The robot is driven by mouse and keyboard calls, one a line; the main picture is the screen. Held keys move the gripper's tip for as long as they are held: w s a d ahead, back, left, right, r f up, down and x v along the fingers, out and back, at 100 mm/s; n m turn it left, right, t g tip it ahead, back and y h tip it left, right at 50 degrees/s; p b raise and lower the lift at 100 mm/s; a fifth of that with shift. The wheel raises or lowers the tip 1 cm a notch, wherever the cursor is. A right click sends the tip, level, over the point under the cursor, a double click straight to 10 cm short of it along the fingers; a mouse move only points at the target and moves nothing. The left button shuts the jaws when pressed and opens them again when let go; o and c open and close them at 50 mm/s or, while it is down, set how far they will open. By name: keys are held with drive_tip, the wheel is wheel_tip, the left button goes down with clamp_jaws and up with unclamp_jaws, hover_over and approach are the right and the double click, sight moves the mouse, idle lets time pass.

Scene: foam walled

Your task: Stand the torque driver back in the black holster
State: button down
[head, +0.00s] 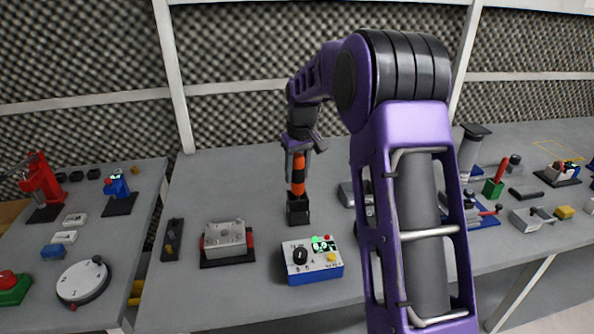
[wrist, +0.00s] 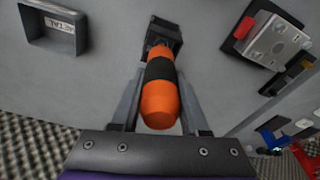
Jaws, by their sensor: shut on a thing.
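The torque driver (head: 298,173) has an orange handle with a black band and is held upright by my gripper (head: 297,148). In the wrist view my gripper (wrist: 160,125) has its two fingers on either side of the orange handle (wrist: 158,100). The black holster (head: 298,209) stands on the bench directly below the driver, and its square mouth shows at the driver's far end in the wrist view (wrist: 165,33). The driver's lower end is hidden at or inside the holster; I cannot tell how deep it sits.
A grey fixture block on a red and black base (head: 226,242) and a blue and white control box (head: 312,260) stand in front of the holster. A grey bin labelled METAL (wrist: 54,27) lies to one side. Bare bench surrounds the holster.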

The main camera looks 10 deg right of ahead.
sight(297, 181)
drive_tip(key=shift+f+b, duration=0.8)
drive_tip(key=shift+f, duration=0.75)
drive_tip(key=shift+c, duration=1.7)
unclamp_jaws()
wheel_tip(297, 181, up, 17)
drive_tip(key=s+p, duration=0.2)
drive_tip(key=shift+s+d+r+p, duration=0.15)
drive_tip(key=shift+s+d+p, duration=0.15)
drive_tip(key=shift+d, duration=0.05)
